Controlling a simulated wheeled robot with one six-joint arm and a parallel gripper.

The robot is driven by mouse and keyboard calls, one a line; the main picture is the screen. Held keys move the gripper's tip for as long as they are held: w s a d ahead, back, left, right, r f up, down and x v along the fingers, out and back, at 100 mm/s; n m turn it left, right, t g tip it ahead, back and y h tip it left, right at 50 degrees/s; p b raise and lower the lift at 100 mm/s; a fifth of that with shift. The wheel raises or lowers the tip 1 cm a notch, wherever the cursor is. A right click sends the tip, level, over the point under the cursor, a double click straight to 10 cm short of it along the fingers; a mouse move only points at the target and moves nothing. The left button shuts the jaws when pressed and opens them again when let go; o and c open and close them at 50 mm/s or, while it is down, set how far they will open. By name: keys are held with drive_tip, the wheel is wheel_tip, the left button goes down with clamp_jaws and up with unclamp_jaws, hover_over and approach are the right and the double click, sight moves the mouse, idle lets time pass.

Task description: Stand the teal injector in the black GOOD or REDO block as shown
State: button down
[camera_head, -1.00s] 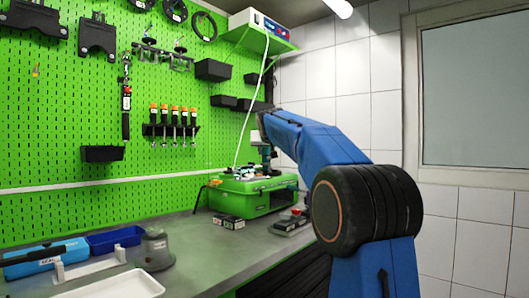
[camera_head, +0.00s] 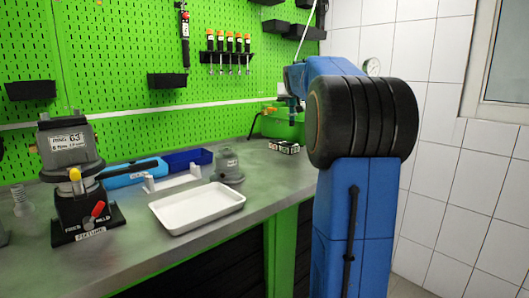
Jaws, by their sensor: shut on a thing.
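My gripper (camera_head: 292,112) is small and far off at the end of my blue arm, above the back of the bench near the green case. It is shut on a small dark teal thing, taken to be the injector, whose outline is hard to make out. A low black block with white labels (camera_head: 283,147) stands on the bench a little below and behind the gripper in the picture. Its lettering is too small to read, so I cannot tell GOOD from REDO. My arm hides the bench to the right of it, and no second block shows.
A grey fixture on a black base (camera_head: 85,217) stands at left. A white tray (camera_head: 197,228) lies near the bench's front edge, with a grey pot (camera_head: 228,167), white holder (camera_head: 172,181), blue bin (camera_head: 187,158) and light-blue box (camera_head: 125,178) behind. A green case (camera_head: 275,124) stands at the back.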

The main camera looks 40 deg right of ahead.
sight(290, 112)
drive_tip(key=shift+a+f, duration=0.15)
drive_tip(key=shift+f, duration=0.1)
drive_tip(key=f, duration=0.4)
drive_tip(key=shift+w+a+f, duration=0.2)
drive_tip(key=shift+a+f, duration=0.05)
drive_tip(key=shift+f, duration=0.15)
drive_tip(key=shift+d+f, duration=0.1)
drive_tip(key=shift+f, duration=2.45)
drive_tip(key=shift+f, duration=0.25)
drive_tip(key=c, duration=1.4)
unclamp_jaws()
drive_tip(key=shift+f, duration=0.1)
drive_tip(key=shift+c, duration=0.2)
